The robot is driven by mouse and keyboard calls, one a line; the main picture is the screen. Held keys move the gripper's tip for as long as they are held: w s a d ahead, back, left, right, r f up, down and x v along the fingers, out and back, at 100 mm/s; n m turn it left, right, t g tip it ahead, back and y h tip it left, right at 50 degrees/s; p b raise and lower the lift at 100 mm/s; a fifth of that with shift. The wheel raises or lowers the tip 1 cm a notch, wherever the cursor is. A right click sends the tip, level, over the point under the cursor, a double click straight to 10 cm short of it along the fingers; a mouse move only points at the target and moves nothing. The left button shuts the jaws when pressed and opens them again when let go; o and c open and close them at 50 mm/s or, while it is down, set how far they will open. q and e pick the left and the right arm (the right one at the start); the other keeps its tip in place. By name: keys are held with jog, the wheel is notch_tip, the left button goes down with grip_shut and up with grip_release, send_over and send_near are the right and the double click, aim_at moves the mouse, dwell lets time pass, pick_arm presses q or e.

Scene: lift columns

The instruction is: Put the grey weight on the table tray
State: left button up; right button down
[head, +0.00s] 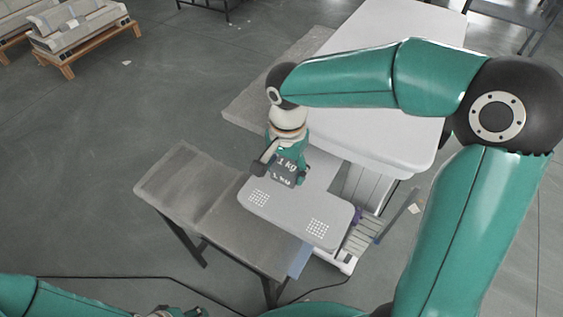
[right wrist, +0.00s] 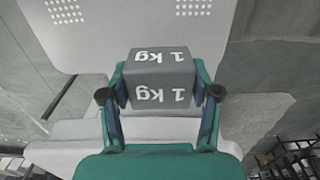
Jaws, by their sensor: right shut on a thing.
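The grey weight (head: 287,172), a block marked "1 kg", is held between the fingers of my right gripper (head: 280,171). In the right wrist view the weight (right wrist: 160,80) sits between the two teal fingers (right wrist: 160,98), one on each side. The light grey table tray (head: 285,212), with two patches of white dots, lies under and in front of the weight. It also shows in the right wrist view (right wrist: 125,28). I cannot tell whether the weight touches the tray. Only a sliver of what seems my left gripper (head: 172,312) shows at the bottom edge.
A dark grey bench (head: 190,193) stands left of the tray. A large white table top (head: 380,130) lies behind, partly under my right arm. Pallets (head: 82,32) with long pieces stand far left. A dark cable (head: 120,277) runs along the floor.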

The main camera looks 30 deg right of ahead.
aim_at(286, 180)
jog(key=shift+f, duration=2)
jog(key=shift+f, duration=0.1)
jog(key=shift+c, duration=1.2)
grip_release()
notch_tip(286, 180, up, 12)
jog(key=shift+r+p, duration=0.1)
jog(key=shift+p, duration=0.3)
